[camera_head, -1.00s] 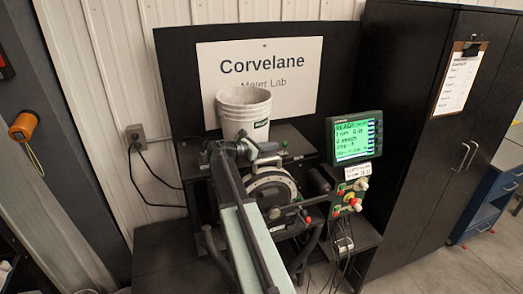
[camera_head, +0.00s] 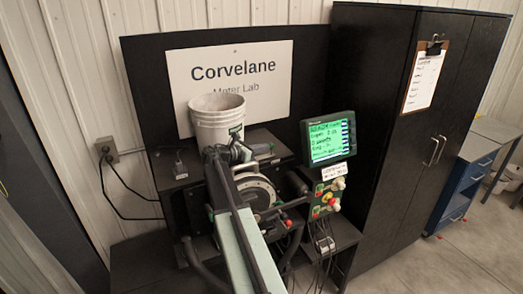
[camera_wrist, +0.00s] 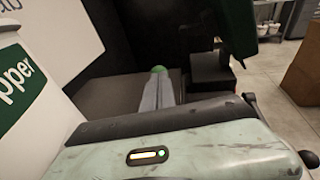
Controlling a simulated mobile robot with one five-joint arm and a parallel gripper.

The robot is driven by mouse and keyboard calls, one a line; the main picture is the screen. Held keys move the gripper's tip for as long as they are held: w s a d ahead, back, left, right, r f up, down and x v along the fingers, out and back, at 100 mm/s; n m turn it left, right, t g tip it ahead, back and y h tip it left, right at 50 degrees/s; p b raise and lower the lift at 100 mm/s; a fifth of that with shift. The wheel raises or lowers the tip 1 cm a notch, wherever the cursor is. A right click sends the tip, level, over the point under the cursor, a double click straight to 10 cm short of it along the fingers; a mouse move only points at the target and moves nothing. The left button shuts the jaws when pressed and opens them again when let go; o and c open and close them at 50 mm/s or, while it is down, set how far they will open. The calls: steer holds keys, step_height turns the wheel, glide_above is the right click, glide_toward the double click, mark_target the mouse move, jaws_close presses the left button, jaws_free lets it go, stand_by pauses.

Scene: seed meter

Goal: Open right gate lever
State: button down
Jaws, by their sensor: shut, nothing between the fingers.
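The seed meter (camera_head: 262,193) stands on a dark bench, with a round pale rim on its face. I cannot tell which of these is the right gate lever. My arm crosses in front of the meter, and its far end is beside the white bucket, where the fingers are unclear. In the wrist view my gripper (camera_wrist: 158,80) is shut and empty, its grey fingers together, with green at their far end.
The white bucket (camera_head: 216,114) stands above the meter, close on the left in the wrist view (camera_wrist: 40,100). A lit screen (camera_head: 328,139) and a button panel (camera_head: 327,197) are to the right. A black cabinet (camera_head: 400,130) stands further right, with open floor before it.

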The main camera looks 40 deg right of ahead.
steer(key=shift+s+d, duration=0.1)
steer(key=shift+s, duration=0.1)
step_height(320, 180, up, 5)
steer(key=p, duration=0.5)
steer(key=s+a, duration=1)
steer(key=s, duration=0.2)
steer(key=shift+s, duration=0.2)
steer(key=shift+a, duration=0.1)
